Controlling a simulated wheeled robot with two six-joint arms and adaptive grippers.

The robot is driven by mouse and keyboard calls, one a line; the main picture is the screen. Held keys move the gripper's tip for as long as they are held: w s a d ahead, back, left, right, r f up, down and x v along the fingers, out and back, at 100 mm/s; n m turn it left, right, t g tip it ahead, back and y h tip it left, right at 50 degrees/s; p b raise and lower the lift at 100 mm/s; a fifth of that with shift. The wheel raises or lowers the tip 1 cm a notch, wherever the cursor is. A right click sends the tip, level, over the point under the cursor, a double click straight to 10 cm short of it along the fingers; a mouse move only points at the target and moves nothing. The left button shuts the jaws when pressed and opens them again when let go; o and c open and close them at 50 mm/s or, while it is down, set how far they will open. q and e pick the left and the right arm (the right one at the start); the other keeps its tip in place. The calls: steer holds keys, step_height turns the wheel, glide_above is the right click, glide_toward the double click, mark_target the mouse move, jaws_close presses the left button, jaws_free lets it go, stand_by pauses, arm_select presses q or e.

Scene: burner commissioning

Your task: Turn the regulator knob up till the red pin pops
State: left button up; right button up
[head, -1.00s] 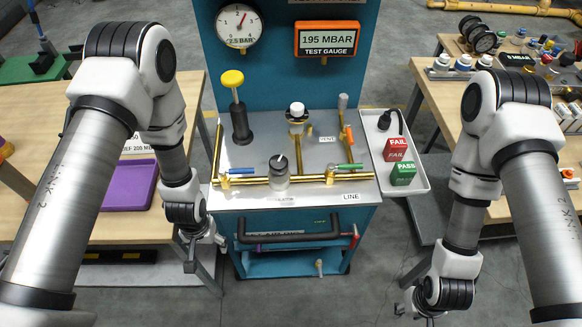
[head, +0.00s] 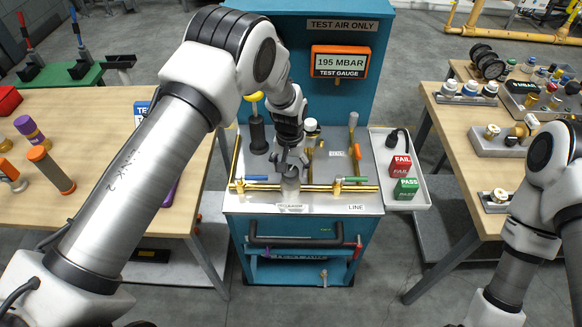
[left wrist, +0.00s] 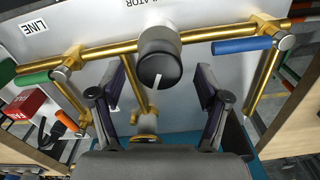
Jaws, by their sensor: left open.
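The regulator (head: 290,188) stands on the brass pipe at the front of the grey bench top. Its black knob (left wrist: 160,68) has a white pointer line and sits on a grey body. My left gripper (head: 291,160) is above the regulator, pointing down. In the left wrist view its two fingers are spread apart, one on each side of the knob, with gaps showing. The test gauge (head: 340,62) reads 195 MBAR. I cannot make out a red pin. My right gripper is out of view.
A blue-handled valve (left wrist: 243,45) and a green-handled valve (left wrist: 32,78) flank the regulator on the pipe. A yellow-topped plunger (head: 256,128) stands behind left. A white tray (head: 420,188) on the right holds FAIL and PASS blocks. My left arm hides the dial gauge.

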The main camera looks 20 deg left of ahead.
arm_select(q)
steer(key=shift+w+f, duration=0.25)
steer(key=shift+f, duration=0.75)
steer(key=shift+s+r, duration=0.1)
steer(key=shift+s, duration=0.05)
steer(key=c, duration=1.2)
steer(key=shift+o, duration=0.2)
steer(key=shift+m+b, duration=0.3)
steer(key=shift+m, duration=1)
steer(key=o, duration=1.2)
steer(key=shift+c, duration=0.2)
